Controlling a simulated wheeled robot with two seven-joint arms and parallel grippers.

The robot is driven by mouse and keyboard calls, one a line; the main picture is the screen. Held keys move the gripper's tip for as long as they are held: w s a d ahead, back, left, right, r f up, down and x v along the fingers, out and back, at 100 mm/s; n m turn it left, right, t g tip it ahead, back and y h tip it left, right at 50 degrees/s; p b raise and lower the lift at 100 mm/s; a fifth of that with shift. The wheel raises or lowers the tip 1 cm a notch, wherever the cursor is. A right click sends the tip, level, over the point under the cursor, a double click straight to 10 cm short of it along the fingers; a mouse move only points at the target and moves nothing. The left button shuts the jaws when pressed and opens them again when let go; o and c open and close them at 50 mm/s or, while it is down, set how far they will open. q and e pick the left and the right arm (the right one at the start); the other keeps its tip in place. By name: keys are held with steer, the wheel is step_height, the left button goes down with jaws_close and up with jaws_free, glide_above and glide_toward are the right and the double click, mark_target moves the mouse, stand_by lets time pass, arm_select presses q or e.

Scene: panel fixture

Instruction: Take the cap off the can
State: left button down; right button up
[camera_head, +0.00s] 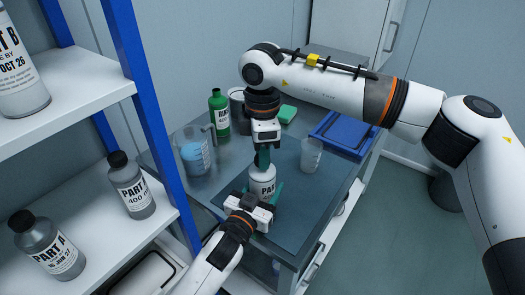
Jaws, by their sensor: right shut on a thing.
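The white can (262,184) with dark lettering stands upright on the grey table mat, in the middle of the head view. My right gripper (263,160) comes down from above and is shut at the top of the can. The cap is hidden by its dark green fingers. My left gripper (260,194) reaches in from the bottom, low at the can's near side, with green fingers on either side of it. I cannot tell whether these fingers press on the can.
A beaker of blue liquid (194,155), a green bottle (219,115) and a dark grey can (238,108) stand behind left. A clear cup (311,155), a green sponge (287,114) and a blue tray (340,134) are to the right. A blue-posted shelf (145,100) with bottles borders the left.

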steer(key=n, duration=0.3)
steer(key=shift+n, duration=0.4)
steer(key=n, duration=1.8)
steer(key=shift+r, duration=0.1)
steer(key=n, duration=1.3)
steer(key=shift+n, duration=0.4)
steer(key=n, duration=1.3)
steer(key=shift+n, duration=0.4)
steer(key=n, duration=0.4)
steer(key=shift+n, duration=0.4)
steer(key=shift+r, duration=0.25)
steer(key=shift+r, duration=0.95)
